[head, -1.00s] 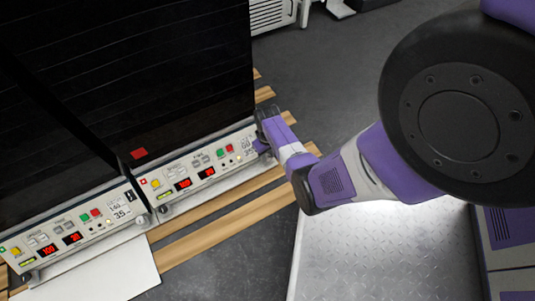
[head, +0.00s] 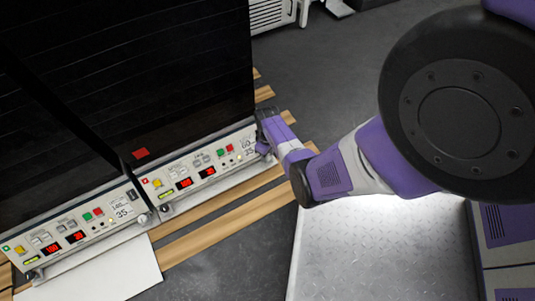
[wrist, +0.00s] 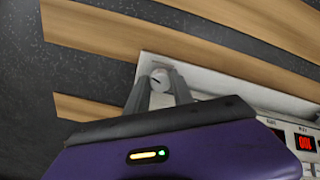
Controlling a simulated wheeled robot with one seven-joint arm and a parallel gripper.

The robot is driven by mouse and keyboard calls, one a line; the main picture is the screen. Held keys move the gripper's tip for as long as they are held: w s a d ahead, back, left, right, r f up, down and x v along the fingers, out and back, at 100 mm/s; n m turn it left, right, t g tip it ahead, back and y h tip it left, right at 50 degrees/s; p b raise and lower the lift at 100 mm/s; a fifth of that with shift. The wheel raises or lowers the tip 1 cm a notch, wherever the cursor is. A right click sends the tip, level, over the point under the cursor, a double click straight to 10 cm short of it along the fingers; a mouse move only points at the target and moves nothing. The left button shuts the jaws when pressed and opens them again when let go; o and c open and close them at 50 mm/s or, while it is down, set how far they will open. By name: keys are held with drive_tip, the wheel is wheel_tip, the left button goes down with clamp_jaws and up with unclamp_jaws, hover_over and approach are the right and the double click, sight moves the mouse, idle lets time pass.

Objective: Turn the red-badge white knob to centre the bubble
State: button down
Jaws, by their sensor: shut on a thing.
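The red-badge unit is the right-hand white control panel (head: 218,170) in the head view, with a small red badge (head: 144,181) at its left end. A yellow-green level vial (head: 166,193) is on its front; its bubble is too small to make out. My gripper (head: 263,147) is at the panel's right end, where the arm hides the knob in the head view. In the wrist view a round white knob (wrist: 160,77) with a dark slot mark sits between the two grey fingers of my gripper (wrist: 159,88), which is shut on it.
A second, similar panel (head: 75,232) with a green badge stands to the left. Dark cabinets rise above both panels. Wooden slats (head: 205,228) lie under and in front of them. A metal tread plate (head: 370,250) is at the lower right.

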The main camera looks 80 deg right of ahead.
drive_tip(key=c, duration=1.1)
unclamp_jaws()
wheel_tip(320, 180, up, 8)
drive_tip(key=p, duration=0.5)
drive_tip(key=shift+f, duration=0.1)
